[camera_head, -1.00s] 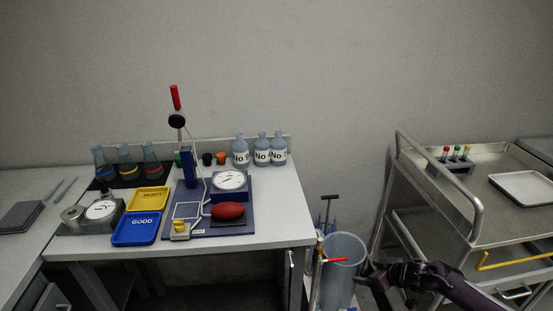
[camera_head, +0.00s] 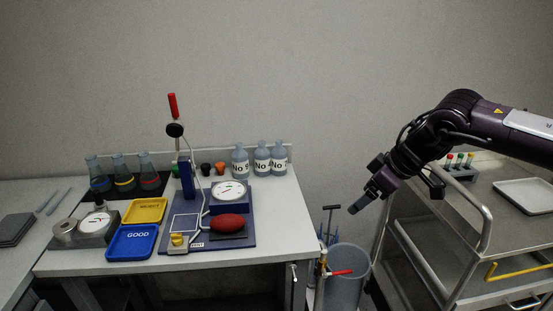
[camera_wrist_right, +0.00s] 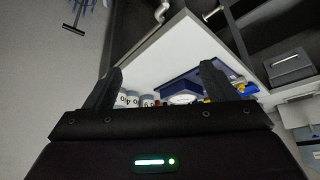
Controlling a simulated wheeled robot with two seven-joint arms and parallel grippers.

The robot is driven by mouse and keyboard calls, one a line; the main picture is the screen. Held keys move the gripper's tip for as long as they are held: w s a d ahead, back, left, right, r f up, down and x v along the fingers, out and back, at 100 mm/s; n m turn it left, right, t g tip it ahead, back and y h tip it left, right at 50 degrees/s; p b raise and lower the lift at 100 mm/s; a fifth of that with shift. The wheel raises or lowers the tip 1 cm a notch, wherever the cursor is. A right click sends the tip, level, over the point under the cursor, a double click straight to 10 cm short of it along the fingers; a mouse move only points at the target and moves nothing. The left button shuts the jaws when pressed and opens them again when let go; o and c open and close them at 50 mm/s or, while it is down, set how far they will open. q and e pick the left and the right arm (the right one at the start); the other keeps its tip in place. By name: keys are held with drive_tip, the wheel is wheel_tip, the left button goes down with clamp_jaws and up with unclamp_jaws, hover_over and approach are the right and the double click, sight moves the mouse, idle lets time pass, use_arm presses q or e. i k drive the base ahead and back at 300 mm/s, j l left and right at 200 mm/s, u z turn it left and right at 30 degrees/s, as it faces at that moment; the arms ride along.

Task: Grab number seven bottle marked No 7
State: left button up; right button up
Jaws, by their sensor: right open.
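Three grey-blue bottles stand upright in a row at the back right of the table in the head view: a left bottle (camera_head: 240,163), a middle bottle (camera_head: 262,160) and a right bottle (camera_head: 279,158). Each has a white label starting "No"; I cannot read the digits surely enough to tell which is No 7. My right gripper (camera_head: 364,202) is open and empty, in the air right of the table, apart from the bottles. In the right wrist view, its spread fingers frame the table, with the bottles (camera_wrist_right: 133,98) small between them. My left gripper is not in view.
The table (camera_head: 275,225) also holds a blue board (camera_head: 240,240) with a dial and red object, yellow and blue trays (camera_head: 130,243), and dark-based flasks (camera_head: 122,180). A bin (camera_head: 347,280) and steel cart (camera_head: 440,235) stand right of the table. Air above the bottles is clear.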

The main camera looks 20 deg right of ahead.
sight(279, 154)
drive_tip(key=i, duration=1.4)
